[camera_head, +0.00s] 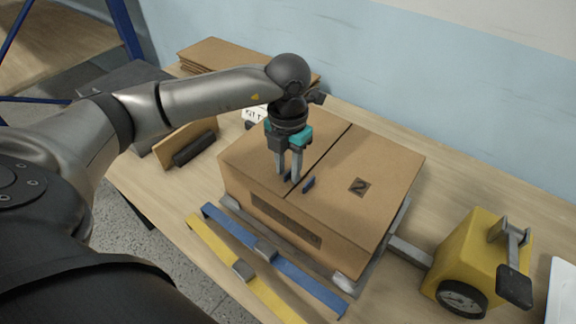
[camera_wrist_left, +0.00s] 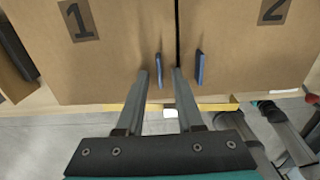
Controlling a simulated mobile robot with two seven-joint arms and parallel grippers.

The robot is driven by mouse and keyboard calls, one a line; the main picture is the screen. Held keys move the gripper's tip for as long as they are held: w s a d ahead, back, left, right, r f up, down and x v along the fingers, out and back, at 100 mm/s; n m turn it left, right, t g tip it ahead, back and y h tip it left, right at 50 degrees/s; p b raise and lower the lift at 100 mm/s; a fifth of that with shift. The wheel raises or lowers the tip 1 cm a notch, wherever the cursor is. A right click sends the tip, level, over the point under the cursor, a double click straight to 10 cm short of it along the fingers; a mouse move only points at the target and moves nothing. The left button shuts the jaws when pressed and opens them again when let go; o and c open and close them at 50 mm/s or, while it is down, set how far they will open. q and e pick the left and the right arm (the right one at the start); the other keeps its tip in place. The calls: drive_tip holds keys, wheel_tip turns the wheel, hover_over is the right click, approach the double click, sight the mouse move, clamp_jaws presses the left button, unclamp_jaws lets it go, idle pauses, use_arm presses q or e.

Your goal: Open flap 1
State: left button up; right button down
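A closed cardboard box (camera_head: 345,215) stands on the table, its two top flaps meeting at a dark seam. Flap 1 (camera_wrist_left: 120,60), marked "1", lies flat and carries a small blue tab (camera_wrist_left: 158,70) near its front edge. Flap 2 (camera_head: 385,165), marked "2", also lies flat with its own blue tab (camera_head: 309,185). My left gripper (camera_head: 291,179) points down over flap 1 near the seam. In the left wrist view its fingers (camera_wrist_left: 162,73) are apart, with flap 1's tab showing between their tips. I cannot tell if they touch it. The right gripper is not in view.
Yellow (camera_head: 225,255) and blue (camera_head: 295,278) bars lie in front. Flat cardboard (camera_head: 215,55) is stacked behind, and a cardboard piece with a dark handle (camera_head: 195,148) lies left.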

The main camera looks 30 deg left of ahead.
use_arm(q)
clamp_jaws()
drive_tip(key=shift+r, duration=0.1)
idle(1.2)
